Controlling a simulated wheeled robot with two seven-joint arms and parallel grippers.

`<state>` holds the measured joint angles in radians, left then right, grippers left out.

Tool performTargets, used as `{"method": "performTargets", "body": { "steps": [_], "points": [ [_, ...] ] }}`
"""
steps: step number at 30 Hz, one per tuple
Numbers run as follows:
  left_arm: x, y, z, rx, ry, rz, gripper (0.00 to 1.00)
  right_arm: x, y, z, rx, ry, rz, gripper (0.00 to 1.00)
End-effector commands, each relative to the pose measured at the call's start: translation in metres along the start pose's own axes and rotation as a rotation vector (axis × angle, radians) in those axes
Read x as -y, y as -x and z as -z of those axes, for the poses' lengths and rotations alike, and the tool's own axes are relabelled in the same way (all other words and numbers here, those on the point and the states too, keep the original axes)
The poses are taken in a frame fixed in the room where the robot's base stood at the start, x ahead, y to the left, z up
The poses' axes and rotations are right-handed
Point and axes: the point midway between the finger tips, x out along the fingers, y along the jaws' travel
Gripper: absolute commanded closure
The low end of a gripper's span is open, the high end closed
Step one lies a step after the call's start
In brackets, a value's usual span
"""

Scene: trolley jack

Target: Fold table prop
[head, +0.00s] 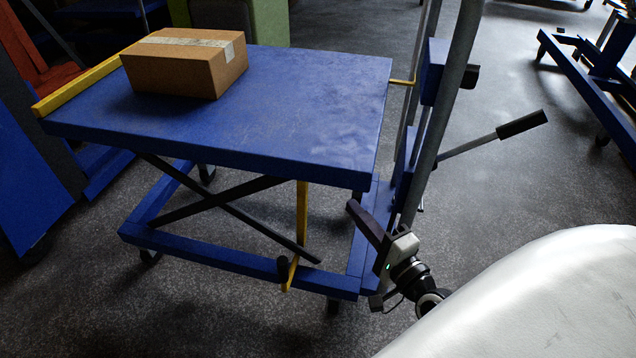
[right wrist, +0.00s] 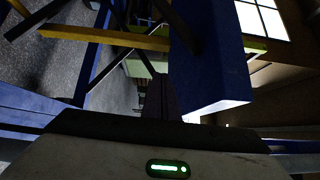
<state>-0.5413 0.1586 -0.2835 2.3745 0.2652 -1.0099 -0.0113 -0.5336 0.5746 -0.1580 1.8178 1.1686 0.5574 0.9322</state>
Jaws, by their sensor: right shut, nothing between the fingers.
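The table prop (head: 302,215) is a yellow bar standing nearly upright under the front edge of the blue tabletop (head: 300,120). In the right wrist view, the shut fingers (right wrist: 160,97) are dark, and a yellow bar (right wrist: 105,37) crosses the upper left. My left gripper is not in view.
A taped cardboard box (head: 175,75) sits on the tabletop's left part. Grey upright tubes (head: 450,80) and a lever with a black grip (head: 521,124) rise at the right. A white rounded surface (head: 540,290) fills the lower right. Floor in front is clear.

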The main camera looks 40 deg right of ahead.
Motion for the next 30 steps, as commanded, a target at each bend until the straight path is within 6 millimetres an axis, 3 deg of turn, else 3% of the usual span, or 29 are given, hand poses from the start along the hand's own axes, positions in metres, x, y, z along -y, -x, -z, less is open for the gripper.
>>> {"method": "performTargets", "body": {
  "steps": [13, 21, 30],
  "points": [
    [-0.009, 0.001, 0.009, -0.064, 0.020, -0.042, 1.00, 0.000, -0.092, 0.000, 0.000, -0.002, 0.006, 1.00],
    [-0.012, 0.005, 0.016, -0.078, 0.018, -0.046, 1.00, 0.000, -0.113, -0.026, 0.000, -0.003, 0.001, 1.00],
    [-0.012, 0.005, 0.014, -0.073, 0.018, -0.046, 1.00, 0.000, -0.116, -0.029, 0.001, 0.000, 0.000, 1.00]
  ]
}}
